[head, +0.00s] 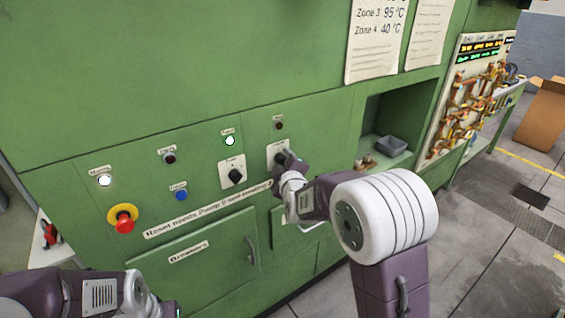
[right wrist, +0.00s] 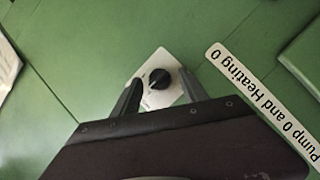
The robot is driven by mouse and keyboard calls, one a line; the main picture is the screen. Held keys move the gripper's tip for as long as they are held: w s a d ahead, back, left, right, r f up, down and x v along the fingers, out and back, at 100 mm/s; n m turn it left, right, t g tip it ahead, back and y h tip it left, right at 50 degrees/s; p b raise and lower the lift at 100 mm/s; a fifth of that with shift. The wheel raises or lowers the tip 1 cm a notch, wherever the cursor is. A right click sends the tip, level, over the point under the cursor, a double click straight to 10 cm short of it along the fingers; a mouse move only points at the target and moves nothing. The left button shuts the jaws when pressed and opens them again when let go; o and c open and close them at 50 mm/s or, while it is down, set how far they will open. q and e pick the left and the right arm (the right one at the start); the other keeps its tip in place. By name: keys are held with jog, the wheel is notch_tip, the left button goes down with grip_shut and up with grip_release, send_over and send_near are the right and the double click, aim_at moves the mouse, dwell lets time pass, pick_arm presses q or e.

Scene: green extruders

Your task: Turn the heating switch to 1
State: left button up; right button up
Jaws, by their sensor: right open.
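The heating switch, a black rotary knob on a white plate (head: 276,150), is the right one of two such switches on the green panel. My right gripper (head: 287,158) is at it and hides most of the knob. In the right wrist view the black knob (right wrist: 160,78) sits between the two fingertips of my open right gripper (right wrist: 160,92), with a gap on both sides. Whether the fingers reach past the knob's face is unclear, and its setting is too small to read. My left gripper (head: 165,309) is low at the left, mostly cut off by the frame edge.
A second rotary switch (head: 234,174) sits left of it. Further left are a blue button (head: 180,194), a red emergency stop (head: 123,219) and lamps. A label strip (head: 205,210) runs below.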

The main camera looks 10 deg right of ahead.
grip_shut()
